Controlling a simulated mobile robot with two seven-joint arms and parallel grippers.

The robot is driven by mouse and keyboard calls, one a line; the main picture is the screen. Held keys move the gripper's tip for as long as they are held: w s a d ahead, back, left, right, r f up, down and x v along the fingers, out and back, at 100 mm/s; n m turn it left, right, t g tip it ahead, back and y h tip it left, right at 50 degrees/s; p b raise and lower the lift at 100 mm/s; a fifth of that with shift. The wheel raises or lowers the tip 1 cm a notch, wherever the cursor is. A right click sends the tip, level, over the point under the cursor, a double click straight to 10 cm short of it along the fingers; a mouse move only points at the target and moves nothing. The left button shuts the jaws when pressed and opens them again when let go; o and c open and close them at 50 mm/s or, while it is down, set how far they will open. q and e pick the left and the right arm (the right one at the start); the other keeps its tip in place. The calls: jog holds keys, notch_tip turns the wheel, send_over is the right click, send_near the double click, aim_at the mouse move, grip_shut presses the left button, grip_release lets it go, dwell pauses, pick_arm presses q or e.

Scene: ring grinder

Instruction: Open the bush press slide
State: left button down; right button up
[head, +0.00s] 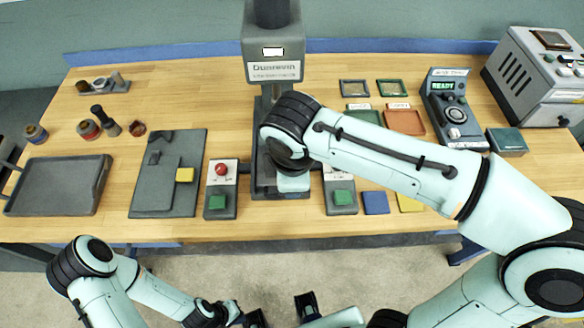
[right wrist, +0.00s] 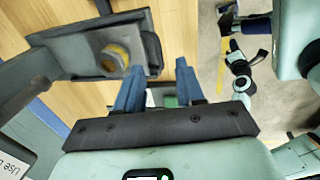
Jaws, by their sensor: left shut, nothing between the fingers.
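The bush press (head: 272,60) stands at the back middle of the bench, a grey column with a white name label. My right arm crosses in front of its lower part, so the slide is mostly hidden in the head view. In the right wrist view a dark press part (right wrist: 148,42) holds a round piece with a brass-coloured inside (right wrist: 115,60). My right gripper (right wrist: 160,65) has two blue fingers spread apart beside this part, with nothing seen between them. I cannot tell if a finger touches it. My left gripper (head: 257,319) is shut and empty at the bottom edge, partly cut off.
Button boxes, one with a red knob (head: 221,169), flank the press. A dark fixture plate (head: 146,198) and an empty tray (head: 98,187) lie left. Coloured trays, a control unit (head: 452,110) and a grey machine (head: 537,75) stand right. Floor shows in front of the bench.

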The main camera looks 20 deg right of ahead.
jog(key=shift+s+r, duration=0.15)
jog(key=shift+r, duration=0.7)
jog(key=shift+s+r, duration=0.1)
jog(key=shift+r, duration=0.7)
